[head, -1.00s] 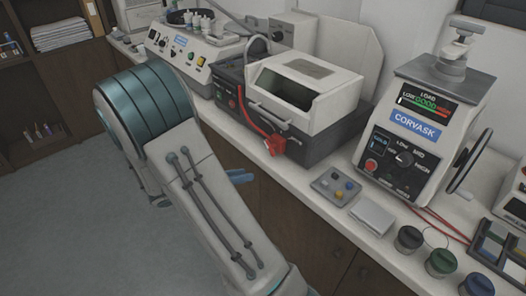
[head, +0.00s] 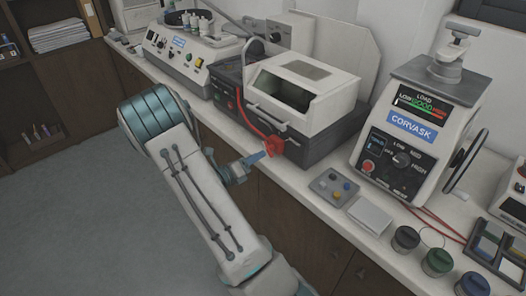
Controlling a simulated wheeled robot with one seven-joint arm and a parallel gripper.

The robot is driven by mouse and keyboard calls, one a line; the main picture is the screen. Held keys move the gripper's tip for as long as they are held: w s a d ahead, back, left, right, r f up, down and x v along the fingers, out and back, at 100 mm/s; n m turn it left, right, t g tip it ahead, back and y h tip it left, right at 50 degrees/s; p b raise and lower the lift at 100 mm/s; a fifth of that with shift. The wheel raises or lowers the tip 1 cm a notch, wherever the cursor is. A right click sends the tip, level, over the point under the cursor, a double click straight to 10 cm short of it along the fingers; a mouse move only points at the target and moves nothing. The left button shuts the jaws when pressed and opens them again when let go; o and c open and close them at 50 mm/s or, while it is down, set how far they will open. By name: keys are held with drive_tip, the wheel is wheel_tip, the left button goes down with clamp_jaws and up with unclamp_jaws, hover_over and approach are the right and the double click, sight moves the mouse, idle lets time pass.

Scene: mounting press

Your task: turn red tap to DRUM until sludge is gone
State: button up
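The red tap (head: 275,146) sits at the front of the dark-based machine (head: 333,139) with a white hood, at the end of a red hose (head: 243,110). My gripper (head: 264,155) is at the tap's lower left, its blue-grey fingertips very close to it or touching it; I cannot tell which. The finger gap is too small to make out, so I cannot tell whether it is open or shut. No DRUM mark can be read on the tap, and no sludge can be made out.
The Corvask press (head: 418,127) stands to the right on the white counter. A small grey tray (head: 322,184) with coloured knobs, a pale block (head: 370,216) and several lidded jars (head: 438,262) lie along the front edge. Wooden cabinet fronts (head: 300,225) are below.

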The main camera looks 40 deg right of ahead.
sight(267, 150)
drive_tip(key=shift+w+d, duration=0.15)
drive_tip(key=shift+d, duration=1.6)
